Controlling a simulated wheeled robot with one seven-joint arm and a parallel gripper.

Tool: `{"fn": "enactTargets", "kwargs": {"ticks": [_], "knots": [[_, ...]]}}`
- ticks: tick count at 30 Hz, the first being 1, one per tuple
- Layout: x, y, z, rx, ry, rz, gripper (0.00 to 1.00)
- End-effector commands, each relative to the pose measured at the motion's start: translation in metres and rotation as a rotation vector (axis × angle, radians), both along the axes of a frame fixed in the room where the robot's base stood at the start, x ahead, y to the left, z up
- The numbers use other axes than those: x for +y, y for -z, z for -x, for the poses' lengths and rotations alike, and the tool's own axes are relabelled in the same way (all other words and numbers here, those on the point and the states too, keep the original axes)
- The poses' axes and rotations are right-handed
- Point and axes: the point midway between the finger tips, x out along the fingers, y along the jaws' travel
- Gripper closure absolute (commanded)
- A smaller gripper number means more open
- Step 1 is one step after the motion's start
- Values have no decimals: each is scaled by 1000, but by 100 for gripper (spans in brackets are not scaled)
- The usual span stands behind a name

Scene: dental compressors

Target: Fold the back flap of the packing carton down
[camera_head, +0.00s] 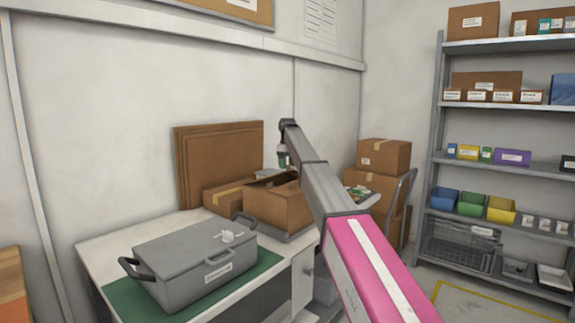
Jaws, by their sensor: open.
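The packing carton (272,207) is a brown cardboard box on the white workbench, beyond the grey case. Its top looks at least partly open. My arm crosses in front of its right side and hides much of that side. The back flap cannot be made out clearly. My gripper (283,165) is small in view. It points down from the end of my arm, above the back part of the carton. It is open and seems to hold nothing. Whether it touches a flap cannot be told.
A grey case (190,265) with black handles sits on a green mat (125,301) at the bench's front. Flat cardboard sheets (218,155) lean on the wall behind the carton. Stacked boxes (383,155) stand on a cart at right. A shelf rack (437,130) is farther right.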

Motion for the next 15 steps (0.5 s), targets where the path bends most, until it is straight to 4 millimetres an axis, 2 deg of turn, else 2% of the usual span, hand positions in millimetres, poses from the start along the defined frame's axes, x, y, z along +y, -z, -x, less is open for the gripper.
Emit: {"fn": "enactTargets", "kwargs": {"ticks": [5,11,15], "knots": [[0,0,0,0,0,0,36],[0,0,0,0,0,0,98],[-1,1,1,-6,0,-8,100]]}}
